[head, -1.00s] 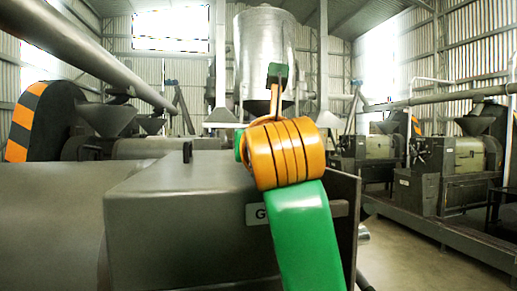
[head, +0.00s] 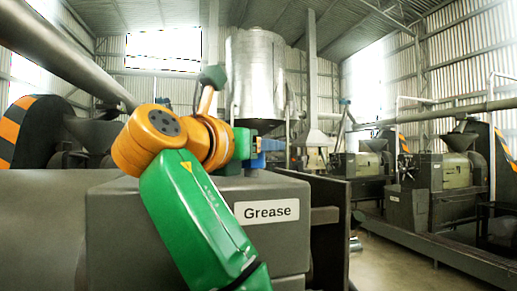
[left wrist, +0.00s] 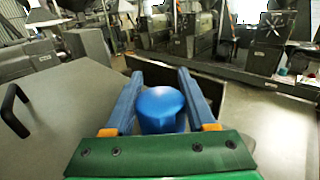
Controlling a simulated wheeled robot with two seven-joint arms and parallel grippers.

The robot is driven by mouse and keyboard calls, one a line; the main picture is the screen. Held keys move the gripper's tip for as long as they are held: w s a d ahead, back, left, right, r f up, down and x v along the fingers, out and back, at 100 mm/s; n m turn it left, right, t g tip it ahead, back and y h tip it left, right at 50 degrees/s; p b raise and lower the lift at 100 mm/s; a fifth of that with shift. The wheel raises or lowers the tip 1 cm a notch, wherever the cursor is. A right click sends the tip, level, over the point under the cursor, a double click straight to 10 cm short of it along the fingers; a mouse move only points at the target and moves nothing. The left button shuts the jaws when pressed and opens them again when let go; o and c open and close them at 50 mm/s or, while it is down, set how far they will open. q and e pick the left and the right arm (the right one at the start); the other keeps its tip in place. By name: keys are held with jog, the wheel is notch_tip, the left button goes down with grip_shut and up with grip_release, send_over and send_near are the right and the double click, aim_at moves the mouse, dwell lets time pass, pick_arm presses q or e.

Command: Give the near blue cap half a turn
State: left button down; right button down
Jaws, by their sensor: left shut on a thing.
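The blue cap (left wrist: 160,108) shows in the left wrist view, a round knob with a faceted top, standing on a grey surface. My left gripper (left wrist: 160,76) has its two blue fingers on either side of the cap and is shut on it. The cap cannot be made out clearly there. My right gripper is not in view.
The grey box (head: 120,215) carries a white "Grease" label (head: 267,211). A black handle (left wrist: 13,110) stands on the grey top at left in the left wrist view. A dark upright plate (head: 332,205) stands right of the box. Other machines (head: 440,185) stand farther right, beyond open floor.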

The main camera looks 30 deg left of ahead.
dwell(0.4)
pick_arm(q)
jog(key=shift+c, duration=1.1)
grip_release()
jog(key=s+b, duration=0.1)
jog(key=s, duration=0.1)
jog(key=s+b, duration=0.1)
jog(key=s, duration=0.1)
jog(key=s+b, duration=0.1)
jog(key=s, duration=0.1)
jog(key=shift+s+d+f+b, duration=0.15)
jog(key=shift+s+d+b, duration=0.1)
jog(key=shift+b, duration=0.15)
jog(key=shift+s+r, duration=0.2)
jog(key=shift+s, duration=0.25)
jog(key=shift+w, duration=0.1)
jog(key=shift+w, duration=0.15)
jog(key=shift+f, duration=0.1)
